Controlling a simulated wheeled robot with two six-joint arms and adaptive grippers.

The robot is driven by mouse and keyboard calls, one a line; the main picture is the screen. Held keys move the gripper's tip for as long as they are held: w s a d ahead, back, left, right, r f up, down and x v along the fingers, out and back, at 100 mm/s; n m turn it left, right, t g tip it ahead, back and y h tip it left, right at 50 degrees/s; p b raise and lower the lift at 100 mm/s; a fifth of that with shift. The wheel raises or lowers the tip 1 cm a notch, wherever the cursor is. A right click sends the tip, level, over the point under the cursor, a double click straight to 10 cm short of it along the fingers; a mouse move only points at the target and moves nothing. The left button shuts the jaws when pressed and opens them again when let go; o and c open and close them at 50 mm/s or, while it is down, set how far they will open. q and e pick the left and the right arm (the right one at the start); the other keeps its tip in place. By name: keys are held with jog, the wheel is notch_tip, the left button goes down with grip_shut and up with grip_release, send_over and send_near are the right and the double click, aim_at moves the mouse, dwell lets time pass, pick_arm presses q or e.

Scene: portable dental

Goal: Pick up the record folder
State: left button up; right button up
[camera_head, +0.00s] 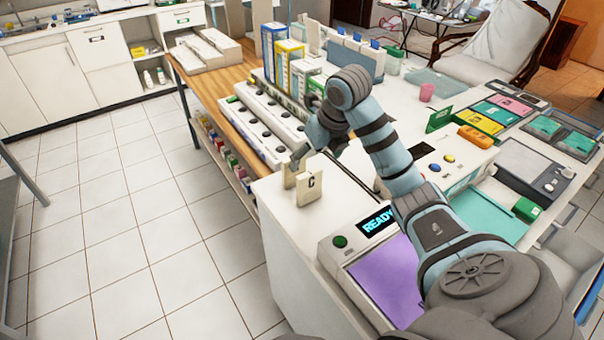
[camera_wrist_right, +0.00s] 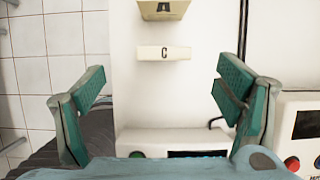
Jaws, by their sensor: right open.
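Two upright cream pieces stand on the white counter near its left edge in the head view. The front one, marked C (camera_head: 309,188), also shows in the right wrist view (camera_wrist_right: 165,53). Behind it is a second one (camera_head: 289,174), and in the right wrist view the one marked A (camera_wrist_right: 164,10) is cut by the top edge. They look like record folders; I cannot tell which one the task names. My right gripper (camera_head: 318,153) is just behind and above them. In the right wrist view its teal fingers (camera_wrist_right: 165,92) are wide apart with nothing between them. My left gripper is not in view.
A console with a READY display (camera_head: 378,224) and purple pad (camera_head: 388,280) stands at the counter's front. Boxes and a long rack (camera_head: 262,125) stand farther back. Teal trays (camera_head: 497,212) lie to the right. The tiled floor (camera_head: 130,230) at left is clear.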

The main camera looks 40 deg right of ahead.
aim_at(309, 175)
jog(key=x, duration=0.6)
jog(key=shift+s+a+f+b, duration=0.1)
jog(key=shift+s+a+b, duration=0.05)
jog(key=shift+s+b, duration=0.2)
jog(key=x, duration=0.6)
jog(key=shift+w+d, duration=0.15)
jog(key=shift+d, duration=0.25)
jog(key=c, duration=1.3)
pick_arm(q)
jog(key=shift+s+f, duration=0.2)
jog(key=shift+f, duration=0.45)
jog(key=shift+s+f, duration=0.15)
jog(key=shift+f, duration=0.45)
pick_arm(e)
jog(key=shift+r, duration=0.2)
